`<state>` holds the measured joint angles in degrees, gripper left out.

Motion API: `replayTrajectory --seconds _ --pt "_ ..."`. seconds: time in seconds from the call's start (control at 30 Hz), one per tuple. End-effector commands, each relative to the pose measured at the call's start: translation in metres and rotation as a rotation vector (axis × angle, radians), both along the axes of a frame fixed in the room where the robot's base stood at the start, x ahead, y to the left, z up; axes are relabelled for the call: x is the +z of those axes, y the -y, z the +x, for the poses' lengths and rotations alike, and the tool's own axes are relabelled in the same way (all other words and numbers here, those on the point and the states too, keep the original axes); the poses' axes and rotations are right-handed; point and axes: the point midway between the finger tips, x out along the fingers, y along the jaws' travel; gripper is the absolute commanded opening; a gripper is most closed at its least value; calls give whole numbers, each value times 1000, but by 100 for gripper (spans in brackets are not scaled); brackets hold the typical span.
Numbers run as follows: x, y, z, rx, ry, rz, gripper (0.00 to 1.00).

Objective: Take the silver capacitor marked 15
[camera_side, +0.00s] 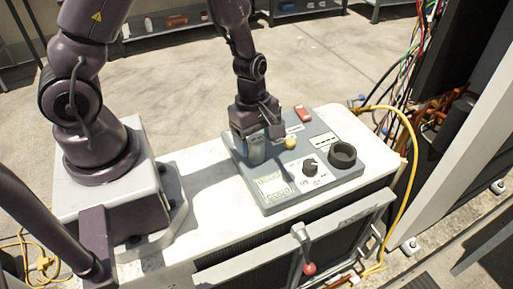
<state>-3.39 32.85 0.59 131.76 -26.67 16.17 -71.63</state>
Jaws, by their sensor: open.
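My gripper (262,134) is open and points down over the left part of a blue-grey panel (285,203) on a white-topped cabinet. A silver-grey upright piece (256,152) shows right below my gripper, between or just under its fingers. It may be the capacitor, but no 15 can be read on it, and my gripper hides its upper part. I cannot tell whether the fingers touch it.
The panel also carries a black round cup (342,154), a dark knob (309,166), a yellow button (291,143) and a red block (303,113). A yellow cable (413,135) curves at the right. A red-tipped lever (308,268) sits on the cabinet front.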

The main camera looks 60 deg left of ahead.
Motion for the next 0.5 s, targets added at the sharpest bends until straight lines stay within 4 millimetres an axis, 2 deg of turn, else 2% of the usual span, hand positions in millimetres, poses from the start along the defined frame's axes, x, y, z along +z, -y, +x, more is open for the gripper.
replayTrajectory --seconds 0.27,0.5 --pt "-3 0 0 1 1 0 72" --pt "-3 0 0 0 1 0 17"
